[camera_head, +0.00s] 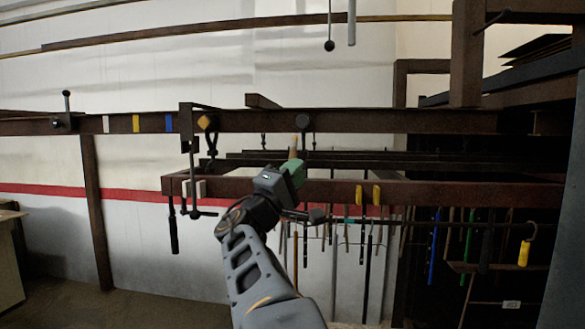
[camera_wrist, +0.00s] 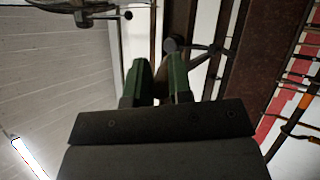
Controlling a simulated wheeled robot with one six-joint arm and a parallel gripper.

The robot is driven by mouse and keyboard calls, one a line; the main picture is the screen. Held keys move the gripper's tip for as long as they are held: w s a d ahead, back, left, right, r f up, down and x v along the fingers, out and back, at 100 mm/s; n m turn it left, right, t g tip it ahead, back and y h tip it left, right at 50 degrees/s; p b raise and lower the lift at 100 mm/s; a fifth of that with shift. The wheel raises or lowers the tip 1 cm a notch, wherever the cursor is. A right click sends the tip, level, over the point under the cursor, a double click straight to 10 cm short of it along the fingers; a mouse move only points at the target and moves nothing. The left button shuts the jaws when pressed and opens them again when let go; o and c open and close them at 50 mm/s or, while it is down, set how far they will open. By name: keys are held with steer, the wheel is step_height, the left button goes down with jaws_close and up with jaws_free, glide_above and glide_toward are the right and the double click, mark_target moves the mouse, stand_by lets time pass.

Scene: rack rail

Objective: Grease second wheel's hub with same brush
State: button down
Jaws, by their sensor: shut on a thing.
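My gripper (camera_head: 292,163) is at the rail rack, its green fingers shut on a slim tan piece, apparently the brush (camera_head: 294,145), pointing up. A dark round part (camera_head: 303,121), possibly a wheel or hub, sits on the upper rail just above the brush's upper end; I cannot tell whether they touch. Farther left on that rail is a yellow diamond-shaped part (camera_head: 207,122). In the wrist view, the green fingers (camera_wrist: 158,85) point toward a dark round knob-like part (camera_wrist: 170,45). The brush is hard to make out there, and no grease can be seen.
The brown upper rail (camera_head: 360,121) and lower rail (camera_head: 335,192) run across the view. A clamp (camera_head: 187,150) hangs left of my gripper. Several tools, including yellow-handled ones (camera_head: 376,195), hang below and right. Open floor (camera_head: 65,305) shows at lower left.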

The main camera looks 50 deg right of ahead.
steer(key=w+d+r+p, duration=0.2)
steer(key=d, duration=0.1)
steer(key=shift+d, duration=0.1)
steer(key=shift+w+d+r+p, duration=0.2)
steer(key=shift+w+d+r, duration=0.2)
steer(key=shift+d, duration=0.2)
steer(key=shift+w+d+r+p, duration=0.15)
steer(key=shift+w+d+r, duration=0.25)
steer(key=shift+d, duration=0.2)
steer(key=shift+s+d+r, duration=0.1)
steer(key=shift+s+d, duration=0.05)
steer(key=shift+s, duration=0.05)
steer(key=shift+s+d+r+b, duration=0.3)
steer(key=shift+s+d+r, duration=0.2)
steer(key=shift+s, duration=0.25)
steer(key=shift+w+d, duration=0.35)
steer(key=shift+d, duration=0.15)
steer(key=shift+f+b, duration=0.1)
steer(key=shift+b, duration=0.3)
steer(key=shift+w+r, duration=0.1)
steer(key=shift+r, duration=0.1)
